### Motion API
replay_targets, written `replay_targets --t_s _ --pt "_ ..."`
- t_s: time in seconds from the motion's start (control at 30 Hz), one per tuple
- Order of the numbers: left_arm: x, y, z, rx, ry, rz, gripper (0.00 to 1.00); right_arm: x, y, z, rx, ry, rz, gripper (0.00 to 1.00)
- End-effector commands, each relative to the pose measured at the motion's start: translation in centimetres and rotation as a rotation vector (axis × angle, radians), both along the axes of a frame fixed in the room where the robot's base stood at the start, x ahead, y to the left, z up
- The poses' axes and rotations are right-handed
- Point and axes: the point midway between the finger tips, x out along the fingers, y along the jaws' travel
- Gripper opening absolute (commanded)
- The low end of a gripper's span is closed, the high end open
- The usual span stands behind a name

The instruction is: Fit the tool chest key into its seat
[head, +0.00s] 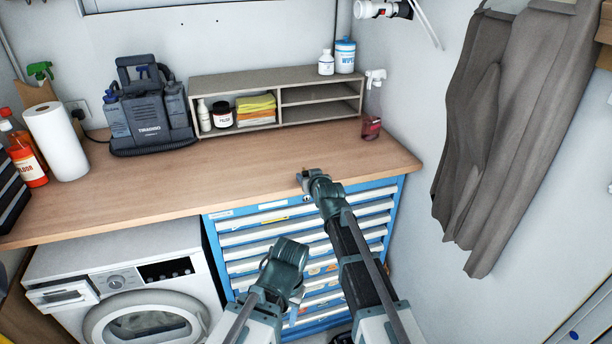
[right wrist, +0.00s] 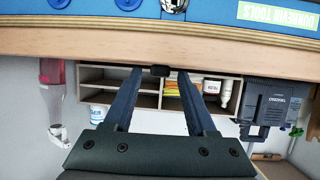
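A small dark piece (right wrist: 160,70), which looks like the key, shows at the worktop's front edge in the right wrist view, between my right fingertips. Gaps show on both sides of it. My right gripper (head: 304,178) is open at the worktop edge above the tool chest; it also shows in the right wrist view (right wrist: 161,78). The blue tool chest (head: 270,221) with white drawers stands under the worktop. A round metal lock (right wrist: 173,5) sits on its top band, apart from the fingers. My left gripper (head: 296,294) hangs before the drawers, its fingers unclear.
The wooden worktop (head: 230,172) is clear in the middle. A washing machine (head: 110,265) is left of the chest; grey clothing (head: 480,130) hangs at right.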

Motion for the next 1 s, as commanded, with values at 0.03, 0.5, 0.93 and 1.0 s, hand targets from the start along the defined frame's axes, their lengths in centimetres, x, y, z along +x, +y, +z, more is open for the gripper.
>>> replay_targets --t_s 0.03,0.5,0.93,1.0 --pt "0.0 0.0 0.0 0.000 0.000 0.000 0.50 0.0 0.0 0.0 0.000 0.000 0.000 0.46" --pt "0.0 0.0 0.0 0.000 0.000 0.000 0.50 0.0 0.0 0.0 0.000 0.000 0.000 0.00" --pt "0.0 0.0 1.9 0.000 0.000 0.000 0.50 0.0 0.0 1.9 0.000 0.000 0.000 0.00" --pt "0.0 0.0 2.7 0.000 0.000 0.000 0.50 0.0 0.0 2.8 0.000 0.000 0.000 0.00"
